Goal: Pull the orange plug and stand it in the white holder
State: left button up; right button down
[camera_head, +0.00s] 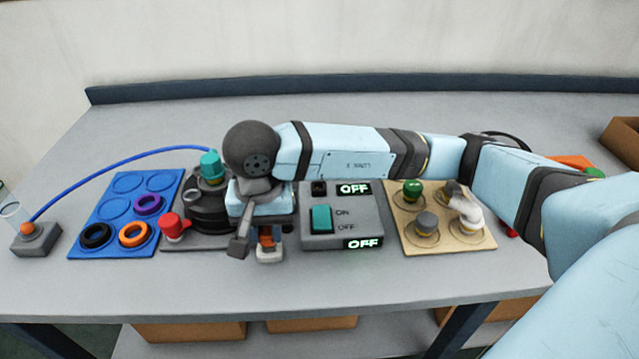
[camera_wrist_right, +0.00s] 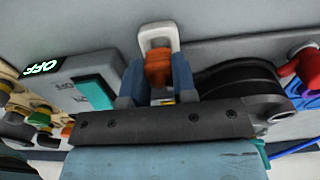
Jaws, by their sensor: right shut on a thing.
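The orange plug (camera_head: 266,242) is between the fingers of my right gripper (camera_head: 267,234), left of the grey switch box. In the right wrist view, the two blue fingers of the right gripper (camera_wrist_right: 157,88) close on either side of the orange plug (camera_wrist_right: 158,67). The white holder (camera_head: 270,256) shows just below the plug near the table's front edge. In the right wrist view, the white holder (camera_wrist_right: 157,34) shows right behind the plug. I cannot tell whether the plug is seated in it. My arm hides the area above the gripper. My left gripper is not in view.
The grey switch box (camera_head: 340,225) reads OFF twice. A dark round unit (camera_head: 208,210) with a teal cap and a red knob (camera_head: 174,226) stand left. A blue ring tray (camera_head: 115,190) lies farther left. A tan board (camera_head: 455,240) with knobs is right. A blue cable (camera_head: 110,172) arches behind.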

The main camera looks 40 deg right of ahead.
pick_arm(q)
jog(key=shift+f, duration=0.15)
pick_arm(e)
jog(key=shift+f, duration=0.15)
jog(key=shift+f+b, duration=0.35)
jog(key=shift+b, duration=0.25)
pick_arm(q)
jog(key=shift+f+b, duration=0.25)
jog(key=shift+b, duration=0.4)
pick_arm(e)
jog(key=shift+f, duration=0.55)
jog(key=shift+s, duration=0.1)
jog(key=shift+c, duration=1.8)
grip_release()
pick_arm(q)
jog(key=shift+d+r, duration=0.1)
pick_arm(e)
notch_tip(320, 180, up, 7)
jog(key=p, duration=0.3)
jog(key=shift+r, duration=0.1)
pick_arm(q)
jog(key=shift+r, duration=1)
pick_arm(e)
jog(key=shift+r, duration=0.65)
